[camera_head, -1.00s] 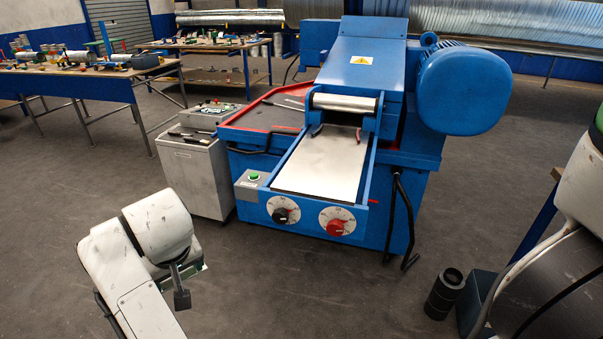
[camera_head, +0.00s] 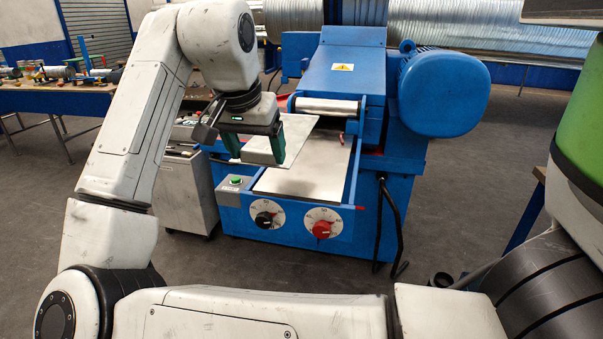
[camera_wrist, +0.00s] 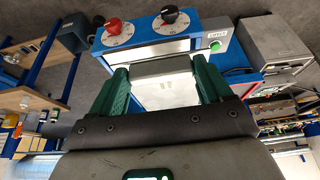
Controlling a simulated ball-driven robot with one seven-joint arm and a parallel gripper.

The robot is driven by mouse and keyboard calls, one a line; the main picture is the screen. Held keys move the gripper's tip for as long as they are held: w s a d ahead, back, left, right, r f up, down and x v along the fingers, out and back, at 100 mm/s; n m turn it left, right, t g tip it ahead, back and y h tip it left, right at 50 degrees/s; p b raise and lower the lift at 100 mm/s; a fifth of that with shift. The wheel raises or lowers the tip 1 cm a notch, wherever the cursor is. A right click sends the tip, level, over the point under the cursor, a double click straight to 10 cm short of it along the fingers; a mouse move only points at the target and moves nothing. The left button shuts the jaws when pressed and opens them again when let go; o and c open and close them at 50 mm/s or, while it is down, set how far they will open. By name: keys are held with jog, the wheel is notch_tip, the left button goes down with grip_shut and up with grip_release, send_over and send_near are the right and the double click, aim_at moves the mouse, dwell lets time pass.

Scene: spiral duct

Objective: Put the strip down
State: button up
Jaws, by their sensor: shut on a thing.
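The strip (camera_head: 298,138) is a flat, pale grey metal sheet. My gripper (camera_head: 257,159) is shut on it, with a green finger at either side. The strip is tilted in the head view and overlaps the left part of the blue machine's grey feed bed (camera_head: 318,174); the picture does not show whether they touch. In the wrist view the strip (camera_wrist: 165,68) lies between the green fingers of my gripper (camera_wrist: 163,75). Its far part is out of sight.
The blue machine (camera_head: 340,75) has a roller (camera_head: 326,105) behind the bed, a black dial (camera_head: 266,217) and a red dial (camera_head: 322,225) in front, and a motor (camera_head: 443,90) at right. A grey cabinet (camera_head: 185,190) stands left.

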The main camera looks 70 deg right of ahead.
aim_at(291, 151)
jog(key=d, duration=0.2)
jog(key=s+d+f, duration=0.1)
jog(key=d, duration=0.1)
jog(key=s+d+f+p, duration=0.1)
jog(key=shift+d+f, duration=0.25)
jog(key=shift+d, duration=0.15)
jog(key=d+f, duration=0.2)
jog(key=f, duration=0.1)
jog(key=s+d+f, duration=0.1)
jog(key=d+f, duration=0.1)
jog(key=d, duration=0.1)
jog(key=shift+s+f+p, duration=0.15)
jog(key=shift+f+p, duration=0.25)
jog(key=shift+d+f+p, duration=0.2)
jog(key=shift+f+p, duration=0.2)
jog(key=shift+f, duration=1.55)
jog(key=o, duration=1.2)
jog(key=shift+c, duration=0.2)
jog(key=b+v, duration=0.1)
jog(key=v, duration=1.1)
